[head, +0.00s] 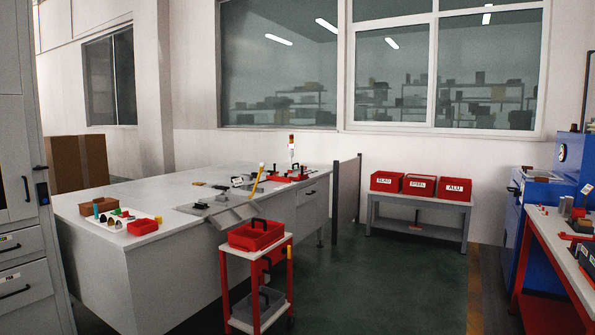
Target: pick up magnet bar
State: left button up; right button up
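No gripper of mine shows in the head view. I cannot make out for sure which thing is the magnet bar. A slanted yellow bar (257,181) stands on the long grey workbench (115,262), near its right front edge, above a grey metal tray or chute (232,214). Small dark and metal parts lie around it, too small to name. A red tray with dark handled items (288,178) sits farther back on the same bench.
A red trolley (254,236) carrying a red bin stands in front of the bench. Three labelled red bins (418,184) stand on a grey rack (415,220) by the back wall. A red-framed bench (540,235) is at right. The green floor (400,290) between is clear.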

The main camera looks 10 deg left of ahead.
aim_at(293, 169)
jog(key=i+l+z, duration=0.25)
jog(key=i, duration=0.5)
jog(key=i+z, duration=0.3)
jog(key=i, duration=0.45)
jog(key=i+j+z, duration=0.25)
jog(key=i, duration=0.55)
jog(key=i+u, duration=0.1)
jog(key=i, duration=0.5)
jog(key=i+l+u, duration=0.15)
jog(key=i, duration=0.45)
jog(key=i+u, duration=0.1)
jog(key=i, duration=0.5)
jog(key=i+l+u, duration=0.1)
jog(key=i+l, duration=0.15)
jog(key=i, duration=0.3)
jog(key=i+j+u, duration=0.3)
jog(key=i+u, duration=0.2)
jog(key=i, duration=0.7)
jog(key=i+l+u, duration=0.15)
jog(key=i+u, duration=0.35)
jog(key=i, duration=0.65)
